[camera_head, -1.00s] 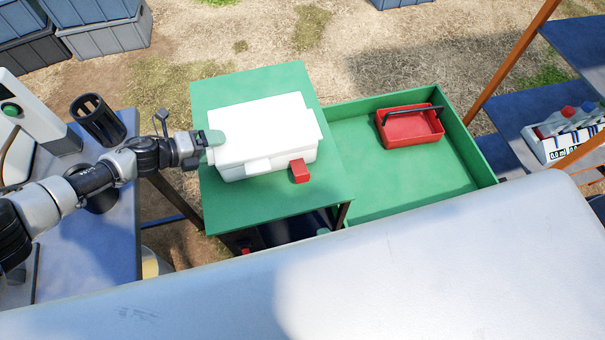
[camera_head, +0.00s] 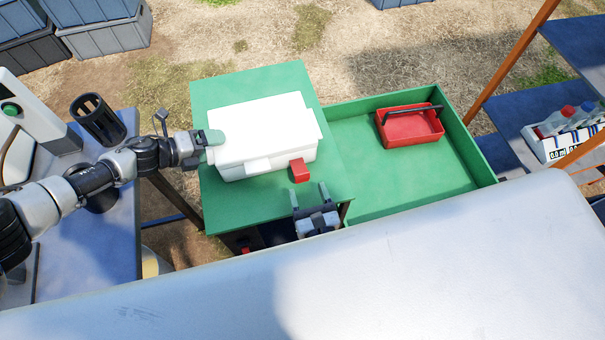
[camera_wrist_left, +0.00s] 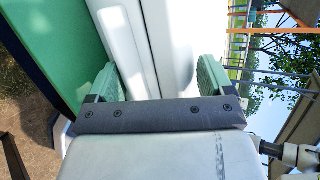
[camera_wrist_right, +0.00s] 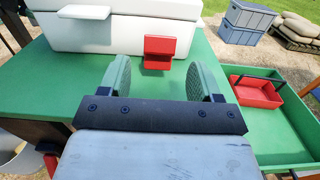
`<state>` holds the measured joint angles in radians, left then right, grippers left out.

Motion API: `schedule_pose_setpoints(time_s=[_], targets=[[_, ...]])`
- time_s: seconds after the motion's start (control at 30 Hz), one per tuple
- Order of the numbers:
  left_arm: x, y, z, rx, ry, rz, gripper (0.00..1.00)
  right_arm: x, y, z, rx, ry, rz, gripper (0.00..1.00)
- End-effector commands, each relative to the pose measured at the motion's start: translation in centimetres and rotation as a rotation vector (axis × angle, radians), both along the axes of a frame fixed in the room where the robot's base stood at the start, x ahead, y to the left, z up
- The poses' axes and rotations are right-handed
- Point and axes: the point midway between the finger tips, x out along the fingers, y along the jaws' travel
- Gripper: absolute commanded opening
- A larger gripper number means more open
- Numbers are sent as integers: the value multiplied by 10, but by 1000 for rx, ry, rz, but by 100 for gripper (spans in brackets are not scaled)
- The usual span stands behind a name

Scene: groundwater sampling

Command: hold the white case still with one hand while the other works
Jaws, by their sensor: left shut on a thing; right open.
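The white case (camera_head: 262,135) stands shut on the green table top, with a white tab (camera_head: 257,166) and a red latch (camera_head: 299,170) on its near side. My left gripper (camera_head: 211,143) is shut on the case's left end; in the left wrist view its two green fingers (camera_wrist_left: 158,82) lie on either side of the white case wall (camera_wrist_left: 150,45). My right gripper (camera_head: 310,197) is open and empty at the near edge of the table, just short of the red latch. In the right wrist view the red latch (camera_wrist_right: 159,50) shows ahead, between the fingers (camera_wrist_right: 164,80).
A green tray (camera_head: 365,190) adjoins the table on the right and holds a red basket (camera_head: 412,130) with a dark handle. A blue bench (camera_head: 95,235) with a black slotted cup (camera_head: 98,120) stands at the left. A rack of bottles (camera_head: 565,140) is at the far right.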

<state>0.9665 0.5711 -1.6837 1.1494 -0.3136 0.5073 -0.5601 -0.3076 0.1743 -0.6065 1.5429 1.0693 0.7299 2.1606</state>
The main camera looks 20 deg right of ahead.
Motion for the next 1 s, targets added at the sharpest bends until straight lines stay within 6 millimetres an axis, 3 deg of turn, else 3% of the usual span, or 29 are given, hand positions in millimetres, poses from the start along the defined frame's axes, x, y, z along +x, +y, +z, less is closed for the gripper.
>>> schedule_pose_setpoints(time_s=[0.1, 0.3, 0.67, 1.0], targets=[[-2, 7, -9, 23, -5, 2, 38, 23, 0, -1, -1, -1, -1, 64], [-2, 7, -9, 23, -5, 1, 38, 46, 0, -1, -1, 0, 1, 64], [-2, 6, -9, 23, -5, 1, 38, 51, 0, -1, -1, 1, 1, 64], [-2, 6, -9, 23, -5, 1, 38, 51, 0, -1, -2, 1, 0, 15]])
